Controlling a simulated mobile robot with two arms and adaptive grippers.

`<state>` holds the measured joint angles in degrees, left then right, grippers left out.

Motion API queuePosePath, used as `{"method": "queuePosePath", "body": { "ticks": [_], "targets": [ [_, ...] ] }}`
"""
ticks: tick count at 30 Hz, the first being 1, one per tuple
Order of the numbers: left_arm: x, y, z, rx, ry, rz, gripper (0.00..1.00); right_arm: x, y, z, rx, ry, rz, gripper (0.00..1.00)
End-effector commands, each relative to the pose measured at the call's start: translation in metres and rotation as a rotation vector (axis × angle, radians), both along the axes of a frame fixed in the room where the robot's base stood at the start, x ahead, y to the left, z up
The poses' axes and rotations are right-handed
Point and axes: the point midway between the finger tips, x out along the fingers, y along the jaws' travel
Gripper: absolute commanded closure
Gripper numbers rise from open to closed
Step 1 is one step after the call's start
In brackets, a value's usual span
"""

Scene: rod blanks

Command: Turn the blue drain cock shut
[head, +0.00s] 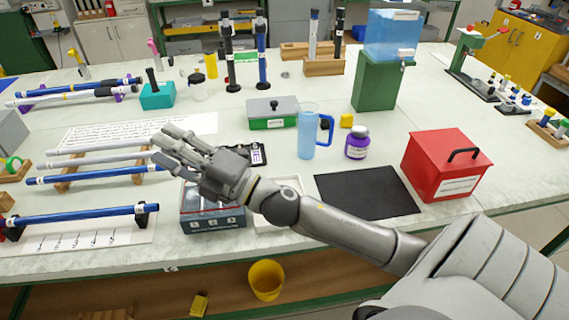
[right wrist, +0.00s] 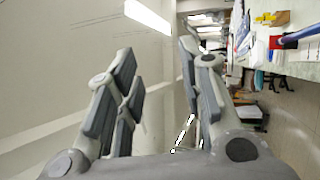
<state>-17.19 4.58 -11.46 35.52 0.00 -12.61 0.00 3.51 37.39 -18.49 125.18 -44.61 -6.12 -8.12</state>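A translucent blue tank (head: 392,35) stands on a green stand (head: 376,82) at the back right of the bench. A small pale fitting (head: 405,54) sits low on its front right; it looks like the drain cock, but its handle is too small to read as open or shut. My right gripper (head: 170,148) reaches over the left middle of the bench, well left of the tank and nearer to me. Its fingers are spread and empty; they also show apart in the right wrist view (right wrist: 160,95). My left gripper is not in view.
A black mat (head: 368,192) lies bare. Rods (head: 95,177) lie on racks below the hand's left side.

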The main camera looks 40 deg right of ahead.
Motion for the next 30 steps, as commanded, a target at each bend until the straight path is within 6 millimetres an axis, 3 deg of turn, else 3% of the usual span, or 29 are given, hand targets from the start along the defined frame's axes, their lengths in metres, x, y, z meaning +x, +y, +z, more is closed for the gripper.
{"method": "queuePosePath", "body": {
  "ticks": [14, 30],
  "targets": [
    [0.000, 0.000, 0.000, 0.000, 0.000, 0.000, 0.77, -0.003, -0.056, -0.072, 0.409, 0.378, -0.278, 0.64],
    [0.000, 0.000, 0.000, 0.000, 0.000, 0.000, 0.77, -0.044, -0.087, -0.166, 0.689, 0.759, -0.522, 0.64]
  ]
}}
